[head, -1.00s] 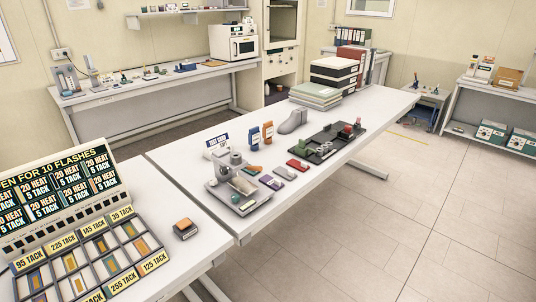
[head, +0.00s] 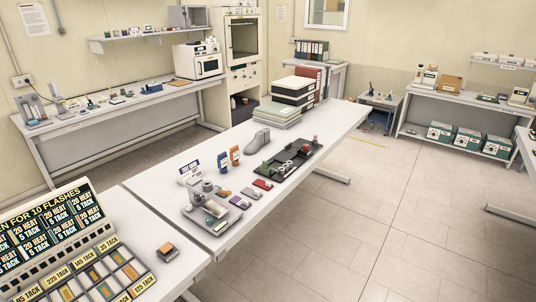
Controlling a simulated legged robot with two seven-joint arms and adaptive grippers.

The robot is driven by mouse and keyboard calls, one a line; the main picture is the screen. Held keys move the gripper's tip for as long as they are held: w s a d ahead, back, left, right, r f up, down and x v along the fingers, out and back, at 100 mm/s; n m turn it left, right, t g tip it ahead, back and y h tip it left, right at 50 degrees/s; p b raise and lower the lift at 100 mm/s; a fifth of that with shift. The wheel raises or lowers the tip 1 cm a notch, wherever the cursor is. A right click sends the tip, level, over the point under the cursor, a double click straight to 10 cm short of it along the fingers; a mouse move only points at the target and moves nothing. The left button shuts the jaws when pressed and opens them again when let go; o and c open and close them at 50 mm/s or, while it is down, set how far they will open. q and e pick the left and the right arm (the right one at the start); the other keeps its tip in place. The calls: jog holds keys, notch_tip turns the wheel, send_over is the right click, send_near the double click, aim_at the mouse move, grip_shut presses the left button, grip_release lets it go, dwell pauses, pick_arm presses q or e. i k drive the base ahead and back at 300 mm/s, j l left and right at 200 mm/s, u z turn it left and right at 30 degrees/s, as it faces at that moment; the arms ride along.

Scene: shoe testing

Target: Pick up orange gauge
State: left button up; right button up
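A small flat orange piece (head: 223,192) lies on the white table (head: 290,190), beside the grey test stand (head: 208,208). It may be the orange gauge, but it is too small to be sure. A dark block with an orange-brown top (head: 167,249) sits alone near the front of the nearer table. An orange bottle-like item (head: 235,155) stands behind the stand, next to a blue one (head: 222,161). Neither of my grippers is in view.
Small purple and red pieces lie near a black tray (head: 292,160) and a grey shoe form (head: 262,138). A sample rack with a sign board (head: 50,228) fills the near left. Open tiled floor (head: 345,235) lies to the right.

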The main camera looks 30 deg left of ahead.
aim_at(233, 152)
jog(key=i+z, duration=0.35)
jog(key=i, duration=1.2)
jog(key=i+l, duration=0.1)
jog(key=i, duration=2.1)
jog(key=i+u, duration=0.2)
jog(key=u, duration=0.2)
jog(key=i+l+u, duration=0.1)
jog(key=u, duration=0.25)
jog(key=i+l+u, duration=0.15)
jog(key=u, duration=0.25)
jog(key=i+l+u, duration=0.2)
jog(key=u, duration=0.15)
